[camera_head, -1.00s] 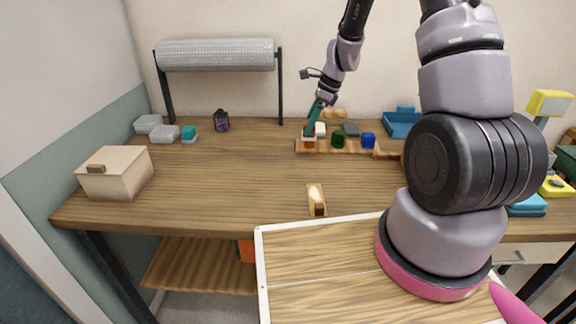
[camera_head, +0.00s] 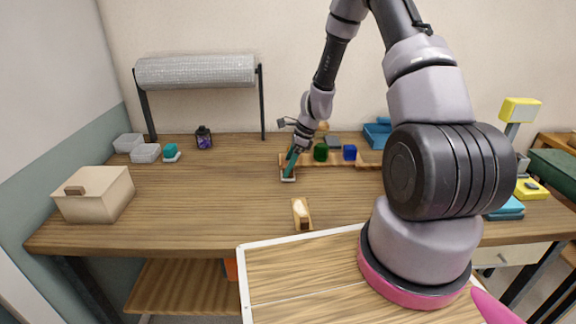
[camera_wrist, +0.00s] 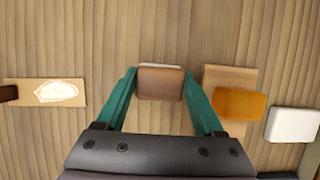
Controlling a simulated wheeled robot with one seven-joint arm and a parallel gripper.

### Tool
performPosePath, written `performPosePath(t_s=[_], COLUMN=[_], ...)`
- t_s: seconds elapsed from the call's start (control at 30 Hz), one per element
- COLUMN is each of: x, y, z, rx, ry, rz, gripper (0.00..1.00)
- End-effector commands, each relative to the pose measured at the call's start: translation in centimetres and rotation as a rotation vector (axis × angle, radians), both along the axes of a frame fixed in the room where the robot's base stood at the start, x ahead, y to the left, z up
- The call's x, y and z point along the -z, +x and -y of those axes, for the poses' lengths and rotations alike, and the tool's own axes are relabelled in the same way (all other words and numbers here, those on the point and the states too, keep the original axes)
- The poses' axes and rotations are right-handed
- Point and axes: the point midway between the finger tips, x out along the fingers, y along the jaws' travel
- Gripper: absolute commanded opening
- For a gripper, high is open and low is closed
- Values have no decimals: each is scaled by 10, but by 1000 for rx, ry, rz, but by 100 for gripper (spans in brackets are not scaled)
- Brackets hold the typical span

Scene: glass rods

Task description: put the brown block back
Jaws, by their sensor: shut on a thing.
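The brown block (camera_wrist: 160,84) sits between the green fingers of my gripper (camera_wrist: 160,74) in the wrist view, and the fingers are shut on it. A white edge (camera_wrist: 160,66) shows just beyond the block; whether it is joined to the block or lies below it I cannot tell. In the head view my gripper (camera_head: 289,174) points down just in front of the left end of the wooden rack (camera_head: 340,163). The block itself is hard to make out there, and a pale piece shows at the fingertips.
An orange block (camera_wrist: 238,103) on wood and a white block (camera_wrist: 292,124) lie right of my gripper in the wrist view. A small wooden plate (camera_head: 302,213) with a white patch lies nearer the front edge. A beige box (camera_head: 95,194) stands left. The table between is clear.

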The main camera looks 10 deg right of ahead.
Motion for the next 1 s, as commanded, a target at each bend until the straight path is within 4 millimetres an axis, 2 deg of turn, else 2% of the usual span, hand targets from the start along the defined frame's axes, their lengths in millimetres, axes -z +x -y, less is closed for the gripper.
performPosePath(t_s=[0.17,0.2,0.27,0.3,0.53,0.67,1.0], x=[2,3,3,3,2,-9,-74], y=[0,0,0,0,0,0,-5], z=[0,0,0,0,0,4,30], rx=[1,1,1,1,0,0,1], ry=[0,0,0,0,0,-1,-1], rz=[-1,-1,-1,-1,0,1,4], gripper=[25,74,97,100,100,100,100])
